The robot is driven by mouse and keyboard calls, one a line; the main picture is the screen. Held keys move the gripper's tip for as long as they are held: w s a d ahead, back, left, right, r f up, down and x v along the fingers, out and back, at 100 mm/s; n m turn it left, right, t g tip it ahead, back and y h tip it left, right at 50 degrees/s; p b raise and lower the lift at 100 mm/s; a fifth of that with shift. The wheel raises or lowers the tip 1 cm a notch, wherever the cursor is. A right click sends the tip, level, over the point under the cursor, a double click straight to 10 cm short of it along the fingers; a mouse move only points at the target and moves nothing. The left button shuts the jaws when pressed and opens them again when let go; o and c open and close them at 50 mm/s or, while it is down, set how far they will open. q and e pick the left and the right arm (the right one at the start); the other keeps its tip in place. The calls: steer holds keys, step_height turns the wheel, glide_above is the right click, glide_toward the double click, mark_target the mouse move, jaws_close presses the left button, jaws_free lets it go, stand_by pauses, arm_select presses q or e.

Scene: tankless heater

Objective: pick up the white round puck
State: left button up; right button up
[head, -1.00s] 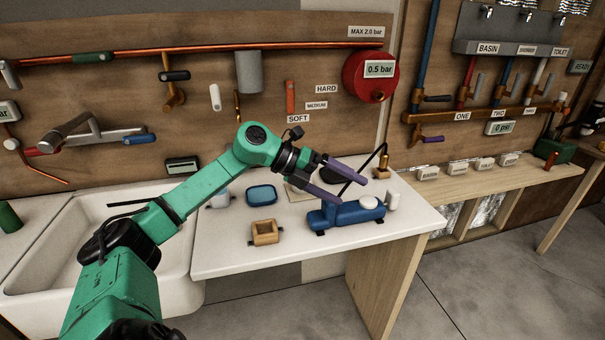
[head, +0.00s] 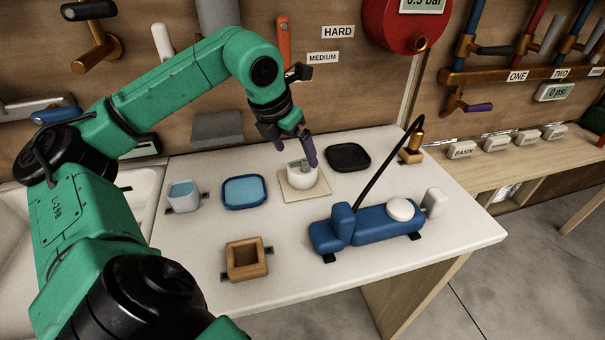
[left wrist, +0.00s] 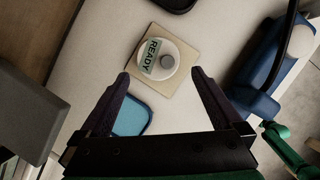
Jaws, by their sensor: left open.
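A white round puck (head: 301,174) sits on a square beige pad (head: 304,192) on the white table. In the left wrist view the puck (left wrist: 158,60) shows a READY label and a grey round knob on top. My left gripper (head: 297,157) is open and points down just above the puck, partly covering it in the head view. In the left wrist view the two dark fingertips (left wrist: 161,73) are apart, at the near side of the puck, with nothing between them. My right gripper is not in view.
A blue pump unit (head: 335,232) with a white round disc (head: 400,209) and black hose stands to the right. A blue tray (head: 245,191), a black tray (head: 348,157), a white cup (head: 184,196) and a wooden box (head: 246,259) lie around.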

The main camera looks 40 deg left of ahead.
mark_target(303, 165)
arm_select(q)
steer(key=p+x, duration=0.1)
steer(key=x, duration=0.6)
steer(key=shift+w, duration=0.2)
steer(key=shift+w+a+f, duration=0.15)
steer(key=shift+w+f, duration=0.05)
steer(key=shift+f, duration=0.15)
steer(key=c, duration=0.6)
steer(key=shift+r, duration=0.1)
steer(key=c, duration=0.8)
steer(key=shift+o, duration=0.2)
steer(key=shift+r, duration=0.25)
step_height(303, 165, up, 20)
steer(key=p, duration=0.6)
steer(key=shift+f+p, duration=0.25)
steer(key=shift+p, duration=0.1)
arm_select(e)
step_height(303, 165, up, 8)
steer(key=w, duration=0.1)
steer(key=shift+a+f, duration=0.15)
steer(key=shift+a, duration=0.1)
